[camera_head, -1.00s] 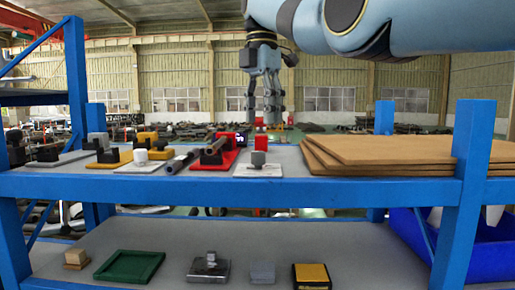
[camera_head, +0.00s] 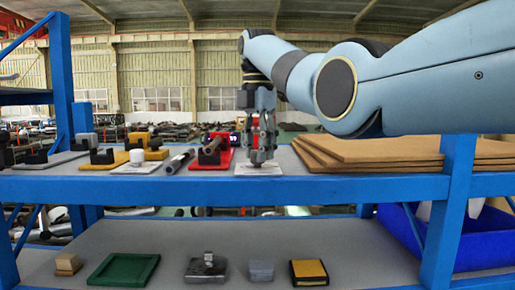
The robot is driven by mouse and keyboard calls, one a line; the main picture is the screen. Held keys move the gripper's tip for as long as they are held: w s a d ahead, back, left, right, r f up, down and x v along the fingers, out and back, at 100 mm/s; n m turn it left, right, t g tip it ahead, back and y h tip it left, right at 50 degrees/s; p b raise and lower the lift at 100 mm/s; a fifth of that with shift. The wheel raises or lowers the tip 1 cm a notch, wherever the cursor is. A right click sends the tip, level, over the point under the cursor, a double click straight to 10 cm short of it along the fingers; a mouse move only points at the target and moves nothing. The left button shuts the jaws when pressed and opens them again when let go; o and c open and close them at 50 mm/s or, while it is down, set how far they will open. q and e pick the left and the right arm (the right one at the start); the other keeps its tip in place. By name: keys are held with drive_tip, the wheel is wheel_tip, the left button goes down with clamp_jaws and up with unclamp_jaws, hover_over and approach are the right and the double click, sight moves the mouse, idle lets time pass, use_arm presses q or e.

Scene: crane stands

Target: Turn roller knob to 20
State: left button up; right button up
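A grey roller knob (camera_head: 256,158) sits on a white plate (camera_head: 258,171) near the front edge of the upper blue shelf. My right gripper (camera_head: 260,153) points straight down over it from above, with its fingertips at the knob's height. The fingers cover most of the knob, and I cannot tell whether they touch it or are closed on it. A small dark display (camera_head: 234,138) with lit digits stands behind, to the left; the digits are too small to read surely. My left gripper is not in view.
A red fixture with a dark bar (camera_head: 212,152) stands close on the left. Stacked brown boards (camera_head: 390,151) lie to the right. Several small fixtures, among them a yellow one (camera_head: 110,157), stand farther left. The lower shelf (camera_head: 340,245) holds a green tray (camera_head: 124,270) and small blocks.

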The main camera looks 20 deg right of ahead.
clamp_jaws()
